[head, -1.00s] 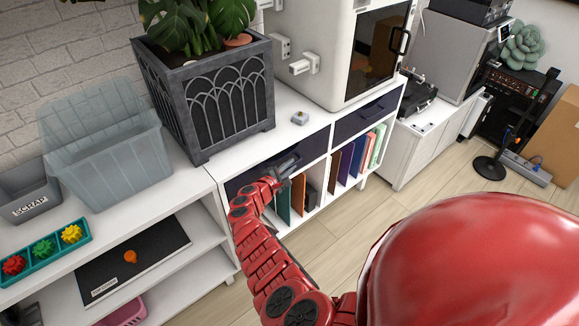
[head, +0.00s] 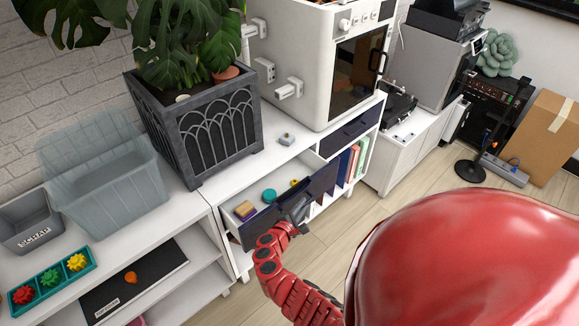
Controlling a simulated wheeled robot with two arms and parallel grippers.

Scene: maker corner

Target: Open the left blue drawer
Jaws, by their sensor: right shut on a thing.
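The left blue drawer (head: 263,223) is pulled out of the white cabinet, its dark blue front standing away from the cabinet face. Its white inside shows a teal round thing (head: 269,195), a small yellow thing (head: 295,182) and a wood-and-purple block (head: 245,211). My right gripper (head: 298,208) is at the drawer front, shut on its handle, which the fingers mostly hide. My left gripper is not in view.
The right blue drawer (head: 350,132) is closed. A white machine (head: 305,60) and a planter (head: 205,130) stand on the cabinet top. Below are upright folders (head: 352,160). Open wooden floor (head: 395,215) lies in front.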

